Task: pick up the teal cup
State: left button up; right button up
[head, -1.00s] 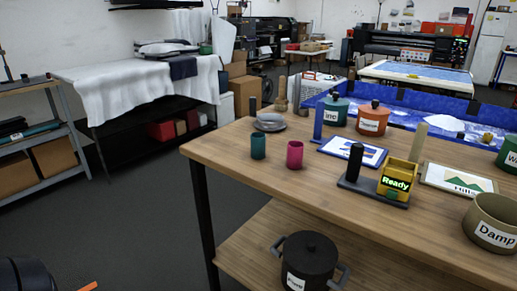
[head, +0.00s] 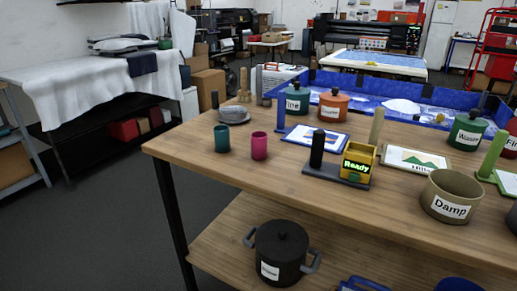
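The teal cup (head: 222,138) stands upright on the wooden table (head: 190,149) near its left corner. A pink cup (head: 259,146) stands just to its right, a small gap apart. Neither of my grippers shows in the head view now.
A grey lump-like item (head: 234,114) lies behind the teal cup. A blue post (head: 280,118) and framed picture (head: 316,137) are to the right. A black post and yellow "Ready" box (head: 358,162) stand further right. A black pot (head: 281,252) sits on the lower shelf. Open floor lies left of the table.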

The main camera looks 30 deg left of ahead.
aim_at(222, 139)
jog(key=k, duration=0.5)
jog(key=z, duration=0.9)
jog(key=i, duration=0.95)
jog(key=u, duration=1.8)
